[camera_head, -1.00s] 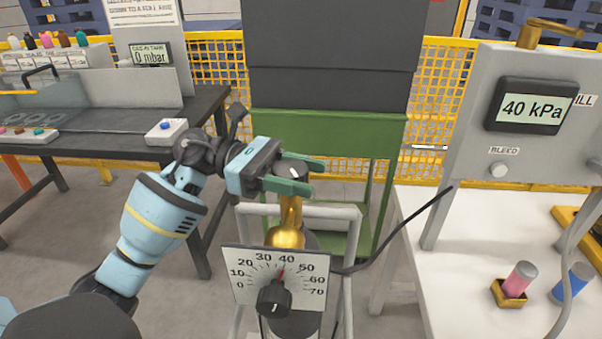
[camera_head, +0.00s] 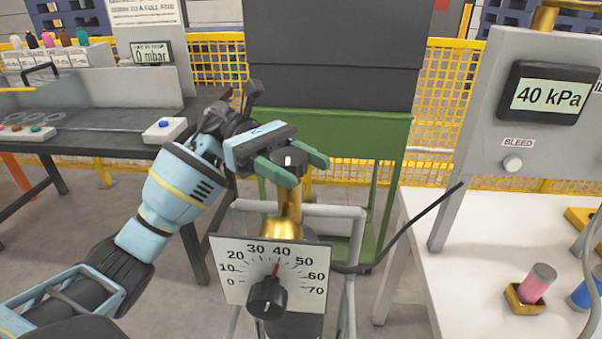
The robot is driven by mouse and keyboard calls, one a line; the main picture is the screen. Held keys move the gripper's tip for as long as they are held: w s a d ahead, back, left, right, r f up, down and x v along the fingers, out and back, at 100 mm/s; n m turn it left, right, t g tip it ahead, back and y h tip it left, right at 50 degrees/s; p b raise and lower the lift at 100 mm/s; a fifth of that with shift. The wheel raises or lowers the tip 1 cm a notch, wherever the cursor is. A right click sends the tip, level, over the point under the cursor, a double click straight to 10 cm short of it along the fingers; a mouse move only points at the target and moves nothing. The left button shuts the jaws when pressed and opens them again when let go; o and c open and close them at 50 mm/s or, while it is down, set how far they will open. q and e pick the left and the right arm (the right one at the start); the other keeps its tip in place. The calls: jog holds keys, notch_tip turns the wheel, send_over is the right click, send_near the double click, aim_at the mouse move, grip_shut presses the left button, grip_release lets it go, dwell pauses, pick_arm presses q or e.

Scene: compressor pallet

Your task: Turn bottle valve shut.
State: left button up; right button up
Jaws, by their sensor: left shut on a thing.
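The gas bottle stands in a grey frame at the centre, with a brass valve (camera_head: 289,204) on top. A dark round valve knob with a white mark (camera_head: 288,159) sits on the brass stem. My left gripper (camera_head: 296,168) is shut on the valve knob, with its green fingers on either side. The bottle body is mostly hidden behind the plate. My right gripper is not in view.
A grey panel (camera_head: 484,130) at right carries a display reading 40 kPa (camera_head: 548,95) and a bleed knob (camera_head: 513,162). A black cable runs from the bottle to the panel. A dark workbench (camera_head: 120,148) is at left.

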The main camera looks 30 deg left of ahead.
pick_arm(q)
jog(key=shift+s+m+g+y+b, duration=0.1)
jog(key=shift+m+g+y+b, duration=0.3)
jog(key=shift+m+g, duration=0.5)
jog(key=o, duration=1)
jog(key=shift+a, duration=0.1)
jog(key=b+v, duration=0.1)
jog(key=v, duration=0.6)
jog(key=shift+w+a, duration=0.2)
jog(key=shift+a, duration=0.1)
